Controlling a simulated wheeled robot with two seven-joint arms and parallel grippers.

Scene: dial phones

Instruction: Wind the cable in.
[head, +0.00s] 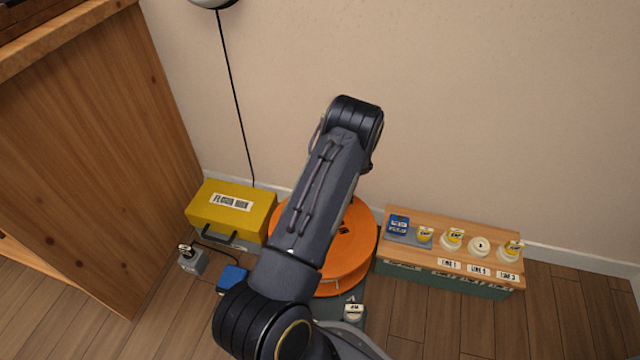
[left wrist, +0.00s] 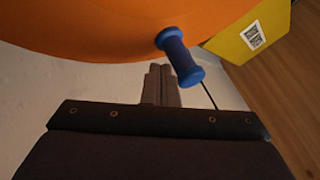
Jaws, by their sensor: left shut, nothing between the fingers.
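An orange reel (head: 358,245) stands on the floor by the wall, partly hidden by my arm in the head view. In the left wrist view its orange underside or side (left wrist: 90,25) fills the top, with a blue crank handle (left wrist: 180,58) sticking out. My left gripper (left wrist: 161,70) is shut and empty, close beside the handle; I cannot tell whether they touch. The head view hides that gripper. A thin black cable (head: 235,100) hangs down the wall behind the yellow box. A dark line (left wrist: 210,97) shows past the handle in the left wrist view.
A yellow box (head: 232,210) stands left of the reel, with a small grey block (head: 192,262) and a blue block (head: 232,278) in front. A wooden-topped bench (head: 470,262) with several labelled knobs is at right. A wooden cabinet (head: 90,150) bounds the left.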

